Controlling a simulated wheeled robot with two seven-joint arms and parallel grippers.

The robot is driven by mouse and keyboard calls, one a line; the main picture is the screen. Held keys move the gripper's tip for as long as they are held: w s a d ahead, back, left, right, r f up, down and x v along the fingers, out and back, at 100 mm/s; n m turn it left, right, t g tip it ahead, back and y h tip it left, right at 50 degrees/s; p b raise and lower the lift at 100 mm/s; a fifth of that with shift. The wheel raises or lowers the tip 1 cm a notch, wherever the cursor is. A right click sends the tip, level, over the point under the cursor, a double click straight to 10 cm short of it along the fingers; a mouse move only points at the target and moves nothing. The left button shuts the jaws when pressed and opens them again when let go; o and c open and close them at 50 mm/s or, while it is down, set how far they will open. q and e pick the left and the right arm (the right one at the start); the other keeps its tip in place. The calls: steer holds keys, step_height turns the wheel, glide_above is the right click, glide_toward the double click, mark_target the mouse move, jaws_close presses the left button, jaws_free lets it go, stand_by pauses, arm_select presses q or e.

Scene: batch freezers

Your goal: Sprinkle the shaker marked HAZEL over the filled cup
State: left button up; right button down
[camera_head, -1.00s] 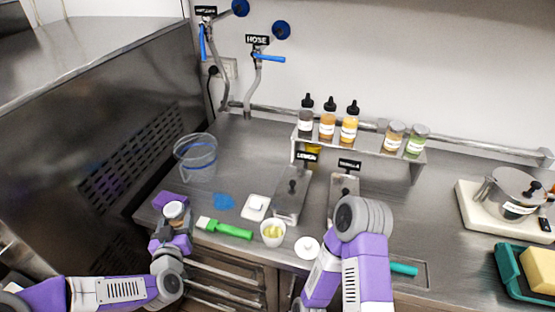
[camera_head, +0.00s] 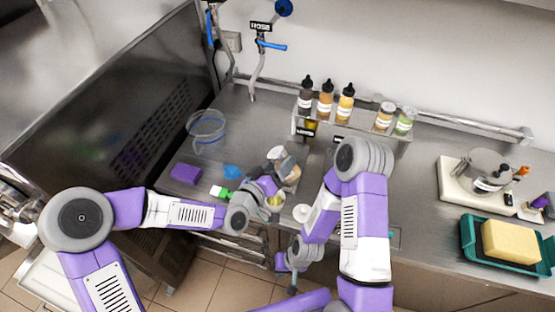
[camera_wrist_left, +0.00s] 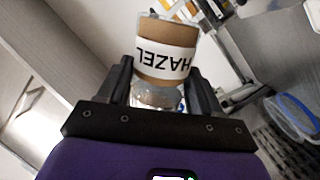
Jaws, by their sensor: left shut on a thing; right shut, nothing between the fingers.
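The HAZEL shaker, a tan jar with a white label (camera_wrist_left: 163,60), is between the fingers of my left gripper (camera_wrist_left: 158,88). Its lettering reads upside down in the left wrist view. In the head view the shaker (camera_head: 278,154) looks tilted, held above the counter beyond the filled cup. My left gripper (camera_head: 272,180) is shut on it. The filled cup (camera_head: 276,202), small and pale with yellowish contents, is partly hidden behind my left gripper. My right gripper (camera_head: 291,284) is low, in front of the counter, shut and empty.
A clear jug (camera_head: 206,131), purple block (camera_head: 186,173), blue piece (camera_head: 232,171) and green-handled tool (camera_head: 220,192) lie left. A shelf (camera_head: 300,128) with bottles stands behind. A white disc (camera_head: 301,213) is right of the cup. A teal tray (camera_head: 475,249) holds a yellow sponge (camera_head: 510,242).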

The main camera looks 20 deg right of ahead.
arm_select(q)
steer(key=f+n+b, duration=0.3)
steer(key=f+n, duration=0.1)
steer(key=n, duration=0.1)
steer(key=f+n+h+b, duration=0.1)
steer(key=f+n+b, duration=0.2)
steer(key=f+n, duration=0.1)
steer(key=f+n+t+h+b, duration=0.1)
steer(key=f+n+b, duration=0.2)
steer(key=f+n, duration=0.2)
steer(key=shift+s+d+n+b, duration=0.25)
steer(key=shift+n+b, duration=0.1)
steer(key=shift+n, duration=0.35)
steer(key=shift+r, duration=0.1)
steer(key=shift+n, duration=0.3)
